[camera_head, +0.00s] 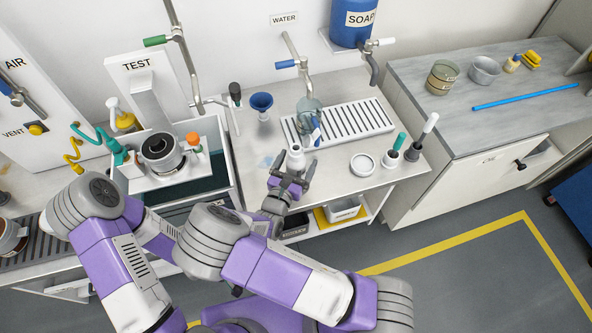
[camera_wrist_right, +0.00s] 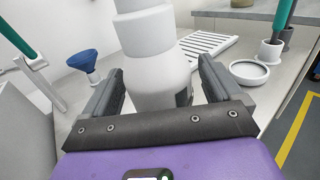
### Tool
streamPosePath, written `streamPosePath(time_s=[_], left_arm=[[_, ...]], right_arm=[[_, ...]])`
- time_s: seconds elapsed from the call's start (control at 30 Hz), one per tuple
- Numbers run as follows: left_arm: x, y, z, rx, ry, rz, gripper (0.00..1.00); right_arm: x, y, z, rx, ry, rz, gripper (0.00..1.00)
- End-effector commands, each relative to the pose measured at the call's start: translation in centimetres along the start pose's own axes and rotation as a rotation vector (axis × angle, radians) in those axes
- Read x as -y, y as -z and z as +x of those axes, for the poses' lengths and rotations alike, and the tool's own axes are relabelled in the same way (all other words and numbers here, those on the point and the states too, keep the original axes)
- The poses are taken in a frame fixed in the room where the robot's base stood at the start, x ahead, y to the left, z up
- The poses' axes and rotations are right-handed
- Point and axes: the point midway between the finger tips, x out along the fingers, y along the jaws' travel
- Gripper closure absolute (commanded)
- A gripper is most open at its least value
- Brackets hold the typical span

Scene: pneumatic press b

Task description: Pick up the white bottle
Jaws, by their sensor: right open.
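The white bottle (camera_head: 296,158) stands upright on the light worktop in front of the slatted drain tray. My right gripper (camera_head: 290,184) is at the near side of the bottle, with its fingers pointing toward it. In the right wrist view the bottle (camera_wrist_right: 155,62) fills the middle, its body between the two dark fingers of the gripper (camera_wrist_right: 160,88). The fingers are open, with a gap visible beside the bottle on the right. The bottle's base is hidden behind the gripper. My left gripper cannot be made out in either view.
A blue funnel (camera_head: 262,103) stands left of the bottle; the slatted drain tray (camera_head: 355,119) lies behind it. A white round dish (camera_head: 362,165) and holders with green and white tools (camera_head: 391,158) stand to the right. A glass vessel (camera_head: 309,115) is under the water tap.

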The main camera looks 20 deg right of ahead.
Motion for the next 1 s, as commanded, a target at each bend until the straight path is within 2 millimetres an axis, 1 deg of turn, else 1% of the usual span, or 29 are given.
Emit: streamPosePath(time_s=[0.23,0.6,0.67,0.87,0.97,1.0], left_arm=[[0.0,0.0,0.0,0.000,0.000,0.000,0.57],[0.0,0.0,0.0,0.000,0.000,0.000,0.57],[0.0,0.0,0.0,0.000,0.000,0.000,0.57],[0.0,0.0,0.0,0.000,0.000,0.000,0.57],[-0.1,0.0,-0.3,0.000,0.000,0.000,0.57],[-0.2,0.0,-0.5,0.000,0.000,0.000,0.57]], right_arm=[[0.0,0.0,0.2,0.000,-0.001,0.000,0.08],[0.0,0.0,0.1,-0.001,-0.001,0.000,0.65],[0.0,0.0,0.1,0.001,-0.001,0.001,0.72],[0.0,-0.1,0.1,0.001,-0.001,0.001,0.72],[0.0,-0.9,0.1,0.001,-0.001,0.002,0.72],[-0.1,-1.4,0.1,0.001,-0.001,0.004,0.72]])
